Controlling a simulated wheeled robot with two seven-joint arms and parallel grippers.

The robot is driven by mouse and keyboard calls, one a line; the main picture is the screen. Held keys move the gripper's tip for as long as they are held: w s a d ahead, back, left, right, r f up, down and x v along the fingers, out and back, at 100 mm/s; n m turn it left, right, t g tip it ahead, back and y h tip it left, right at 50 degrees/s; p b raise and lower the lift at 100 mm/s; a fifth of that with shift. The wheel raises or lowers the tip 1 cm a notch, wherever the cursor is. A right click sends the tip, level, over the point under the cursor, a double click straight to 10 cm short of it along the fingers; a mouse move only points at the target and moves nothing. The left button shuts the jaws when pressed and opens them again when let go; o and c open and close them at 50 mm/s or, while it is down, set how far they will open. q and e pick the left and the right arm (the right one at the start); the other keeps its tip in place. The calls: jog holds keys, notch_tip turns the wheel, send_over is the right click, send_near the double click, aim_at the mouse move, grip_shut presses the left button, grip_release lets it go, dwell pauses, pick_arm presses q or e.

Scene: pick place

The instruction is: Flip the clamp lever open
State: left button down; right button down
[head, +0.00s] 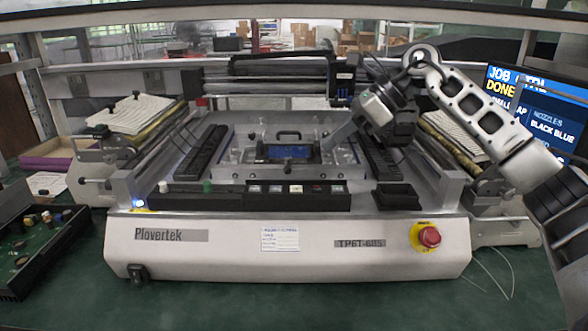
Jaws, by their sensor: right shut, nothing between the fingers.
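A white pick-and-place machine (290,238) labelled Plovertek stands on the green bench. In its middle a blue board (288,152) sits in a dark holder on a metal plate. A black arched handle (289,134) stands behind the board. I cannot tell for certain which part is the clamp lever or how it is set. My right gripper (329,146) reaches in from the right, pointing down and left. Its fingers are shut and empty, close to the right side of the holder. Contact is too small to tell. My left gripper is not in view.
A black gantry (279,73) spans the machine behind the holder. Black feeder rows (205,146) flank the plate. A red stop button (429,236) is on the front panel. A dark parts tray (35,240) lies at left, and a screen (540,110) stands at right.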

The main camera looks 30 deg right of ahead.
aim_at(288, 165)
jog(key=shift+h, duration=0.9)
jog(key=d, duration=0.1)
jog(key=d+r, duration=0.1)
jog(key=d, duration=0.1)
jog(key=s+d+r, duration=0.1)
jog(key=shift+s+d, duration=0.1)
jog(key=shift+d, duration=0.25)
jog(key=shift+f, duration=0.1)
jog(key=x, duration=0.9)
jog(key=shift+a+f+b, duration=0.2)
jog(key=shift+b, duration=0.1)
jog(key=shift+w+a+f+p, duration=0.2)
jog(key=shift+w+a+f, duration=0.1)
jog(key=shift+w+a, duration=0.5)
jog(key=shift+w+a+f+p, duration=0.2)
jog(key=shift+w+a+f, duration=0.05)
jog(key=shift+w+a, duration=0.55)
